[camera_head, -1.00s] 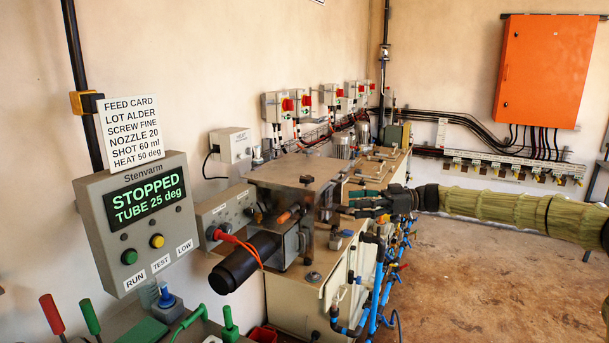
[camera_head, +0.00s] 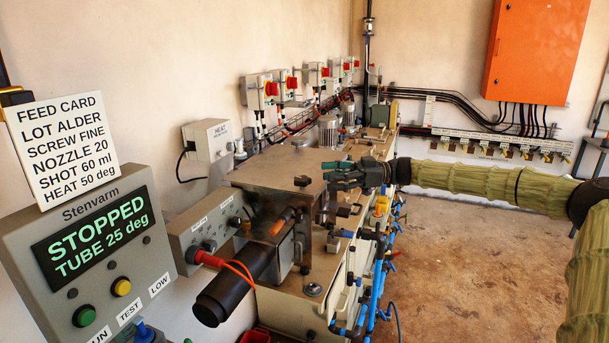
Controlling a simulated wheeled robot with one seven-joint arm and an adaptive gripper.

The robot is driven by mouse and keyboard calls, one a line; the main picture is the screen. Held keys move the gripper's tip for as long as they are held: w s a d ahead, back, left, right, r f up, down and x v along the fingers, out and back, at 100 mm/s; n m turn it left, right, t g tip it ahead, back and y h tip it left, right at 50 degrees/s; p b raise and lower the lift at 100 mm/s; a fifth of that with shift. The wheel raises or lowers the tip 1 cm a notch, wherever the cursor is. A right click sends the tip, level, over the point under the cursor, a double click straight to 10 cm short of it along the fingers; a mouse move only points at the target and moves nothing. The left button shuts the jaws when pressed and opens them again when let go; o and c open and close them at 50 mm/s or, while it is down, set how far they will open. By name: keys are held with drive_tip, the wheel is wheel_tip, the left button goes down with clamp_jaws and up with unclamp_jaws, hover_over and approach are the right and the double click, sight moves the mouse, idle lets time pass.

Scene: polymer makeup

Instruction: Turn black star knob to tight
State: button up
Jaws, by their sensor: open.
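A small dark knob (camera_head: 303,181) stands on top of the bare metal cover (camera_head: 262,178) of the machine; it may be the black star knob, but it is too small for me to make out a star shape. My gripper (camera_head: 328,174) is just right of this knob in the picture, its fingers pointing left and spread apart with nothing visible between them. Whether the fingertips are over the cover or nearer to me than it is hard to tell. No tight marking is readable.
A black cylinder (camera_head: 236,285) with an orange cable juts from the machine's front. The control panel (camera_head: 60,235) at left reads STOPPED, TUBE 25 deg. Blue pipes (camera_head: 377,285) run down the machine's right side. The floor (camera_head: 480,270) at right is clear.

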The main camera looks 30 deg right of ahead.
sight(304, 178)
drive_tip(key=w+a, duration=0.1)
drive_tip(key=w+a+p, duration=0.1)
drive_tip(key=a, duration=0.1)
drive_tip(key=w+a+f, duration=0.1)
drive_tip(key=shift+w+a+p, duration=0.1)
drive_tip(key=shift+a+p, duration=0.2)
drive_tip(key=a, duration=0.1)
drive_tip(key=a+p, duration=0.1)
drive_tip(key=shift+a+r, duration=0.35)
drive_tip(key=shift+r, duration=0.05)
drive_tip(key=shift+a, duration=0.3)
drive_tip(key=shift+w+a+f, duration=0.25)
drive_tip(key=shift+w+a, duration=0.05)
drive_tip(key=shift+a, duration=0.1)
drive_tip(key=shift+s+d+r, duration=0.1)
drive_tip(key=shift+s+d, duration=0.1)
drive_tip(key=shift+d, duration=0.35)
drive_tip(key=c, duration=0.4)
drive_tip(key=shift+d, duration=0.15)
drive_tip(key=shift+c, duration=1.4)
drive_tip(key=c, duration=0.3)
